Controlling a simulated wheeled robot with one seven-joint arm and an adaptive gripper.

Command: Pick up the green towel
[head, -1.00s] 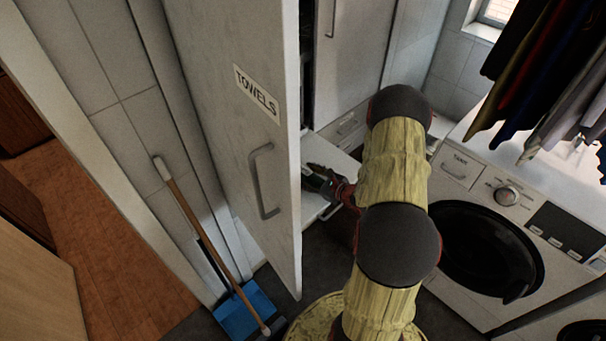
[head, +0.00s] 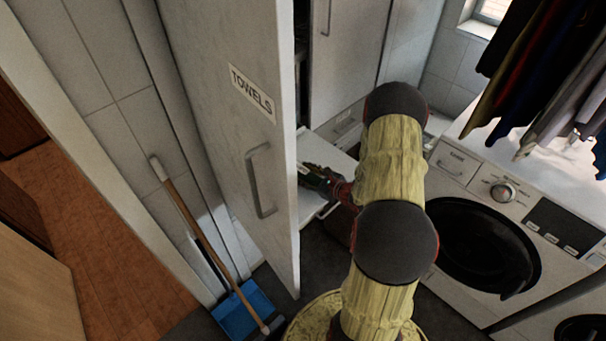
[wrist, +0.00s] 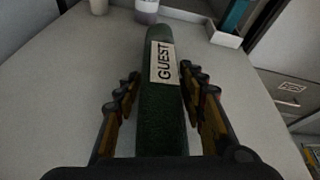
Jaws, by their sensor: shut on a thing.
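The green towel (wrist: 162,120) is a dark green roll with a white label reading "GUEST", seen lengthwise in the wrist view. My gripper (wrist: 158,78) has a finger on each side of it and is shut on it. The towel is over a pale flat surface, and I cannot tell whether it touches that surface. In the head view the towel (head: 312,177) shows as a small dark green shape at my gripper, close to the open cabinet door, which hides part of the area.
The cabinet door (head: 230,140) marked "TOWELS" stands open left of my arm. A pale shelf (wrist: 60,110) holds a white cup (wrist: 99,6), a jar (wrist: 147,10) and a white tray (wrist: 226,38) at its far side. A washing machine (head: 468,190) stands right. A broom (head: 205,235) leans left.

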